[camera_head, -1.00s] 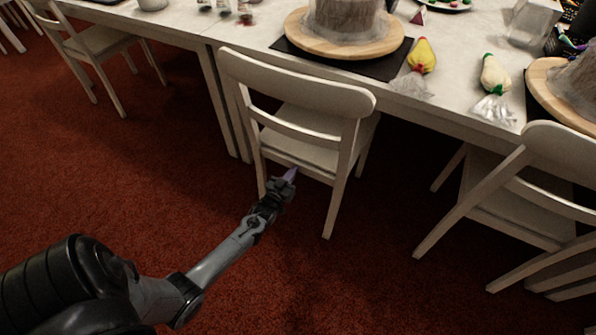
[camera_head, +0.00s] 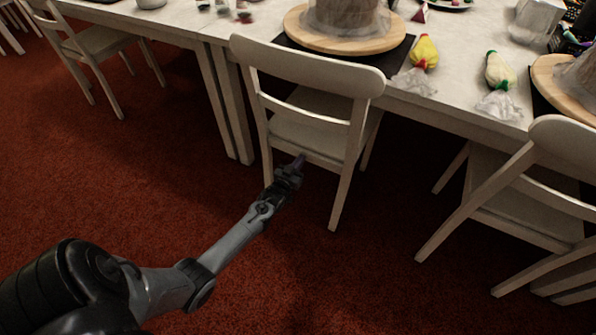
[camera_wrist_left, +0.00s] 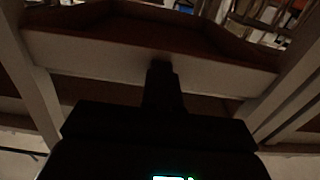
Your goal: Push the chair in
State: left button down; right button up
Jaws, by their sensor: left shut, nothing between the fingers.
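A white wooden chair (camera_head: 316,132) stands at the long white table, its back toward me and its seat partly under the table edge. My left gripper (camera_head: 298,164) is shut and empty at the rear edge of the seat, low between the two back legs. In the left wrist view the shut fingers (camera_wrist_left: 161,75) lie against or just before the pale seat rail (camera_wrist_left: 110,72), with a chair leg on each side. Whether they touch is hard to tell. My right gripper is not in view.
The white table (camera_head: 455,108) holds a wooden turntable (camera_head: 345,42) with a wrapped cake and two piping bags. Another white chair (camera_head: 520,195) stands close on the right, and one (camera_head: 95,42) at the far left. Red carpet (camera_head: 130,170) lies open on the left.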

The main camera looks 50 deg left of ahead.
pick_arm(q)
jog(key=shift+w+r, duration=0.1)
jog(key=shift+w, duration=0.15)
jog(key=shift+w+a, duration=0.1)
